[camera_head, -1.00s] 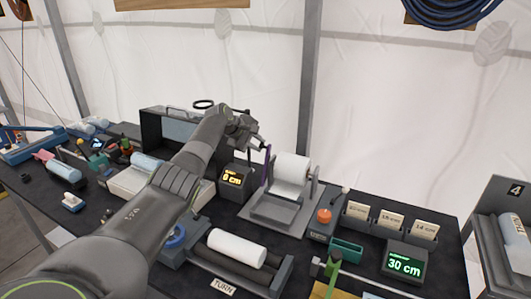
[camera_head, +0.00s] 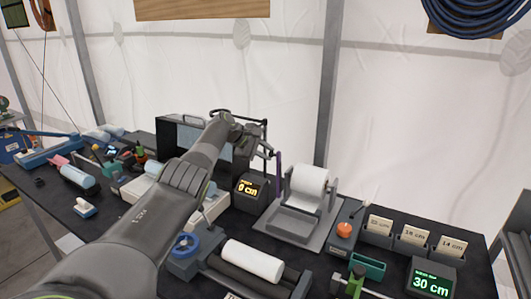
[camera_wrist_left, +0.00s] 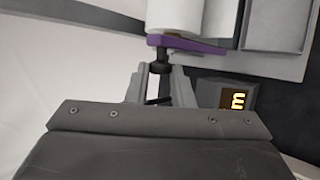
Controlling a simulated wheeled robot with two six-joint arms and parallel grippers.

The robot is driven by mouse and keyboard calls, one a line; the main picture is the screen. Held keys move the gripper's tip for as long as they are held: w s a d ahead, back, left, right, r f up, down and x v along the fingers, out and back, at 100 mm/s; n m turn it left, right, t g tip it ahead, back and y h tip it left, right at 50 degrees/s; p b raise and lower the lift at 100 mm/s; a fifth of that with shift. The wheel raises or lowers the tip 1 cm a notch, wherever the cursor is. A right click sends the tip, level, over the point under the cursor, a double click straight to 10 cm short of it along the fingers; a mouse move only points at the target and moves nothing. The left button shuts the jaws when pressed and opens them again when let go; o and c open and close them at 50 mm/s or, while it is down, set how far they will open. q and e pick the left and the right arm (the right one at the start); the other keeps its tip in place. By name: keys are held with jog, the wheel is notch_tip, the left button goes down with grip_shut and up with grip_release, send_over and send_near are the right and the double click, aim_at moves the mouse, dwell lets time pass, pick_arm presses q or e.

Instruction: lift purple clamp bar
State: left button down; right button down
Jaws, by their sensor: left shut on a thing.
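The purple clamp bar (camera_head: 278,171) is a thin bar standing near upright at the left side of the white roll (camera_head: 309,181) in its grey stand (camera_head: 286,226). In the left wrist view the bar (camera_wrist_left: 200,45) lies across the end of the roll (camera_wrist_left: 174,16), with a dark knob (camera_wrist_left: 160,62) on it. My left gripper (camera_head: 266,151) reaches in from the left. Its fingers (camera_wrist_left: 160,84) are shut on the bar's knob end. The arm hides part of the bench behind it. My right gripper is not in view.
A small display reading 0 cm (camera_head: 249,190) stands close below the gripper. A dark case (camera_head: 176,138) is behind the arm. A second white roll (camera_head: 252,260) lies in front. Labelled card holders (camera_head: 412,239) and a 30 cm display (camera_head: 432,280) are at the right.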

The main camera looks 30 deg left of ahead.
pick_arm(q)
jog(key=c, duration=1.3)
grip_release()
jog(key=shift+w+d, duration=0.1)
jog(key=b+v, duration=0.3)
jog(key=v, duration=1.4)
